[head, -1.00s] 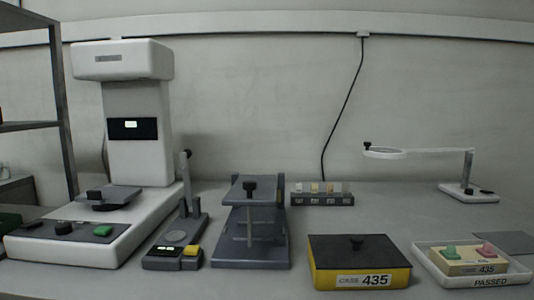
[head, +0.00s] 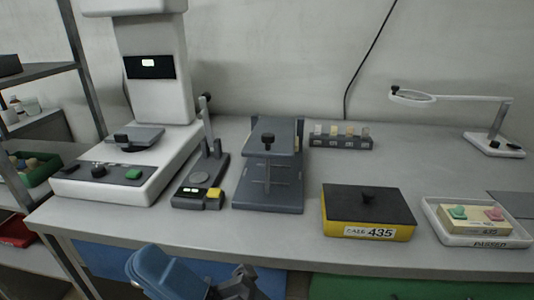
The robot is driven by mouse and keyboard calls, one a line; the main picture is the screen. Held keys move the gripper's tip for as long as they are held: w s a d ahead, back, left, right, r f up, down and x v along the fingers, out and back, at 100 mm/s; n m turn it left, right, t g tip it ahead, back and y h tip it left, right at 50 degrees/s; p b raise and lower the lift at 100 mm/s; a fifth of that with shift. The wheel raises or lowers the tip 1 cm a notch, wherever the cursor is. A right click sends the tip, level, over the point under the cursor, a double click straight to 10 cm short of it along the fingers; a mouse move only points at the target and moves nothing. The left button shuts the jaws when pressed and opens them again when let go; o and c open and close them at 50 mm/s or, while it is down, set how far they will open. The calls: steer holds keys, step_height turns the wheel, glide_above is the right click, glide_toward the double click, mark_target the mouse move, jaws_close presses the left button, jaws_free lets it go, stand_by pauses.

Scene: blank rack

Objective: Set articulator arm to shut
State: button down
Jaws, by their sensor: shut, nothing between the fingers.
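The articulator (head: 268,196) is a dark grey device on the bench in the middle of the head view. Its upper arm (head: 281,133) is a plate above the base, with a dark knob and a thin pin pointing down. A gap shows between plate and base; I cannot tell the arm's exact angle. My gripper (head: 238,285) is dark, at the bottom edge of the head view, in front of and below the bench front. It is shut and empty, apart from the articulator, and its fingertips are partly hidden or cut off.
A gauge with a yellow button (head: 214,198) stands close left of the articulator, beside a large white machine (head: 160,75). Right are a yellow case box (head: 345,231), a white tray (head: 450,235) and a magnifier (head: 495,144). A sample rack (head: 340,142) stands behind. Bare bench lies around them.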

steer(key=a+r+n+g+h+p, duration=0.45)
steer(key=a+n+g+h, duration=0.45)
steer(key=n+g, duration=0.7)
steer(key=n+t+h+p, duration=0.4)
steer(key=t+h+p, duration=0.6)
steer(key=h, duration=0.9)
glide_toward(267, 135)
steer(key=shift+t, duration=0.7)
steer(key=f, duration=0.2)
steer(key=s+f, duration=0.1)
steer(key=f, duration=0.3)
steer(key=shift+s+a+f, duration=0.1)
steer(key=shift+s+f, duration=0.25)
steer(key=shift+s, duration=0.05)
